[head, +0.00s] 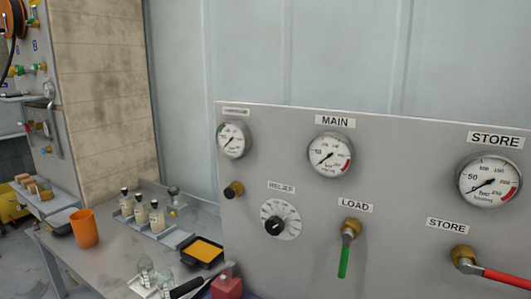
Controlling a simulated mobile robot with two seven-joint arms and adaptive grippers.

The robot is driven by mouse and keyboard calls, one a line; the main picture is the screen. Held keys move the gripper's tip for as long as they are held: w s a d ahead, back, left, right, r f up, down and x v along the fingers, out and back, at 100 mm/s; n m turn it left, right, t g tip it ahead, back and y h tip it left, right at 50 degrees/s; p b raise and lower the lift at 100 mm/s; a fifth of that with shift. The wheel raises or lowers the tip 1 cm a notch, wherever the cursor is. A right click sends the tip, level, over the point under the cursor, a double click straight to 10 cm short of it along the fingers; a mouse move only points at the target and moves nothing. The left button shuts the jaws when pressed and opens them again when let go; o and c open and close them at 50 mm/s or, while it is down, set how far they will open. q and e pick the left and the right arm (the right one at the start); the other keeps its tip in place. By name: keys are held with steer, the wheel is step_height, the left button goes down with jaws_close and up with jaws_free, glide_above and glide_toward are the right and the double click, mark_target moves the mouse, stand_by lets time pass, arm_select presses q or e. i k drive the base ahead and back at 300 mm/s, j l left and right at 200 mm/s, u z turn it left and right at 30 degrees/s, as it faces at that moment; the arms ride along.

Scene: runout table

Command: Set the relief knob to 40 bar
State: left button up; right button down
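The relief knob (273,226) is a black knob on a round white scale plate (292,217), under the RELIEF label (281,187) on the grey panel (295,145). Its scale numbers and pointer mark are too small to read. The MAIN gauge (330,155) is above and to the right of it, its needle toward the lower left. Neither of my grippers shows in the head view, and nothing touches the knob.
The table at left holds an orange cup (84,229), small bottles (141,210), a black tray (202,252) and a red container (227,287).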

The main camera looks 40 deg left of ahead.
mark_target(274, 225)
steer(key=u, duration=0.5)
steer(key=i+u, duration=0.2)
steer(key=u, duration=0.3)
steer(key=i+l+u, duration=0.15)
steer(key=u, duration=0.3)
